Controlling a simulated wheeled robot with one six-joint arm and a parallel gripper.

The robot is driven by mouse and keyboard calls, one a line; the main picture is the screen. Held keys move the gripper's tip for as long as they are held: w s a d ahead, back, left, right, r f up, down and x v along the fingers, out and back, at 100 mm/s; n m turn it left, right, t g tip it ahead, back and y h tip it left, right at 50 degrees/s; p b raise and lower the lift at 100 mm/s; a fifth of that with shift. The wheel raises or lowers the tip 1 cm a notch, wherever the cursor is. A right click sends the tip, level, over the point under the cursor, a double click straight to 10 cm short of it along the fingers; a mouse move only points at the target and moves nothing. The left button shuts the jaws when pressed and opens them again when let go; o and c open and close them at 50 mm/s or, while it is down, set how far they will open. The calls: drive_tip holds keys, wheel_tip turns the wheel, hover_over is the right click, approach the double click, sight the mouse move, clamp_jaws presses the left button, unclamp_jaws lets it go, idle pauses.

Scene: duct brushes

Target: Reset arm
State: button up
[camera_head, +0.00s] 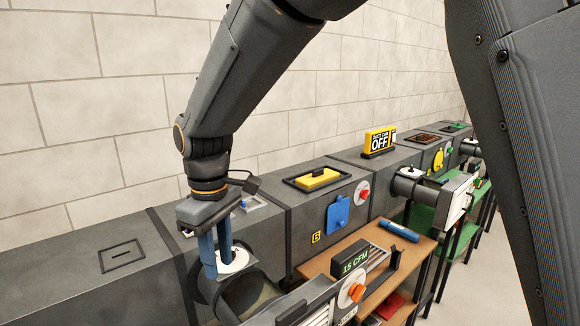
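The fingertips are close to a white round plate (234,262) on top of a round dark duct opening (247,293). Whether they touch the plate I cannot tell. A blue-handled tool (398,232), perhaps a brush, lies on the wooden shelf to the right.
A long grey duct (85,265) runs along the block wall. On it are a yellow block in a black frame (318,179), a blue plate (338,214), a red knob (362,194) and a yellow "OFF" sign (379,141). A "15 CFM" display (354,262) stands in front, above the wooden shelf (424,247).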

drive_tip(key=d+f+m, duration=0.1)
drive_tip(key=d+m, duration=0.1)
drive_tip(key=d, duration=0.4)
drive_tip(key=d+f+m, duration=0.1)
drive_tip(key=d+m, duration=0.1)
drive_tip(key=d, duration=0.3)
drive_tip(key=d+f+m, duration=0.2)
drive_tip(key=d, duration=0.4)
drive_tip(key=shift+w+d+t, duration=0.3)
drive_tip(key=shift+w+d, duration=0.05)
drive_tip(key=shift+w, duration=0.05)
drive_tip(key=s+d+f+m, duration=0.2)
drive_tip(key=s+d+m, duration=0.1)
drive_tip(key=d, duration=0.5)
drive_tip(key=s+d+f+m, duration=0.2)
drive_tip(key=s+d+m, duration=0.2)
drive_tip(key=d, duration=0.4)
drive_tip(key=shift+s+f+t, duration=0.25)
drive_tip(key=shift+s+t, duration=0.05)
drive_tip(key=shift+s, duration=0.05)
drive_tip(key=shift+a, duration=0.1)
